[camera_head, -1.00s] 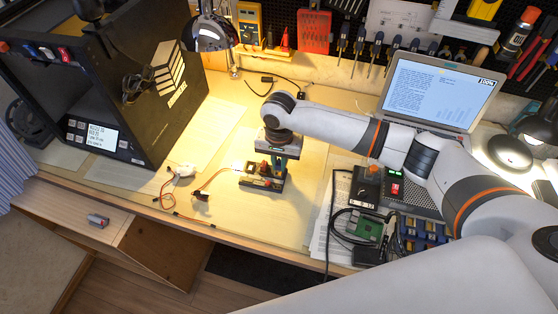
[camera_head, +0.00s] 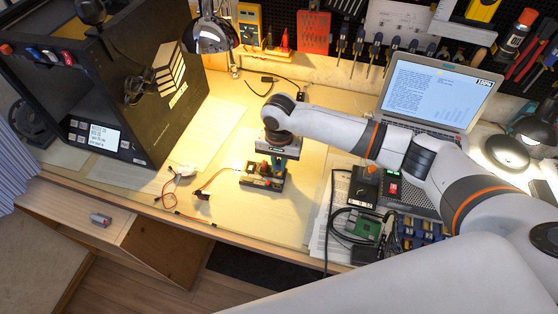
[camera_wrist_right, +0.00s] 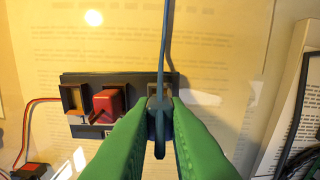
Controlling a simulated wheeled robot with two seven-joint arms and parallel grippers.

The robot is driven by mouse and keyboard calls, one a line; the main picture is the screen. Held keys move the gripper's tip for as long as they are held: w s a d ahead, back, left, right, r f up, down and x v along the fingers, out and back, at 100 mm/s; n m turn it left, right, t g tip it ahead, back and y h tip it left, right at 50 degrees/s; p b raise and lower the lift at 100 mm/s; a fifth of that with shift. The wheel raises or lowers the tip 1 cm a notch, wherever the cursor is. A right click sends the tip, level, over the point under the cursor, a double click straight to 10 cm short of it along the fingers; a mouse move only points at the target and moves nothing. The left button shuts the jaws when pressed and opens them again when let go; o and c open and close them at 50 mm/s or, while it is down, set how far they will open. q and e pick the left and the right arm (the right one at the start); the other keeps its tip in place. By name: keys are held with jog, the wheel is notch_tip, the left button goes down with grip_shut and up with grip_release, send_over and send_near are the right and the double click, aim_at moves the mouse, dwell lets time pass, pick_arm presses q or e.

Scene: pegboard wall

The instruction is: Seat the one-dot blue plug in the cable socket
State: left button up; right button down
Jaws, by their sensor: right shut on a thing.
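My right gripper (camera_wrist_right: 158,125) is shut on a dark blue plug (camera_wrist_right: 160,135), which sits between its green fingers with a cable running up from it in the wrist view. I cannot make out any dot on the plug. The gripper points down over the right end of a small dark socket block (camera_wrist_right: 95,78); in the head view the gripper (camera_head: 277,165) hides part of this block (camera_head: 258,184). A grey socket opening (camera_wrist_right: 156,91) shows just behind the plug. Whether the plug tip is in it is hidden by the fingers. My left gripper is not in view.
The block also holds a red plug (camera_wrist_right: 110,103) and a yellowish slot (camera_wrist_right: 72,98) at left. Thin wires lead to a small servo (camera_head: 203,195). A green circuit board (camera_head: 366,228) and laptop (camera_head: 432,92) stand right. A black cabinet (camera_head: 120,85) stands left.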

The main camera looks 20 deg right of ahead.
aim_at(279, 163)
jog(key=shift+f, duration=0.75)
jog(key=c, duration=1.3)
grip_release()
jog(key=shift+c, duration=0.2)
jog(key=shift+r+p, duration=2.55)
jog(key=shift+p, duration=0.5)
jog(key=shift+f, duration=0.1)
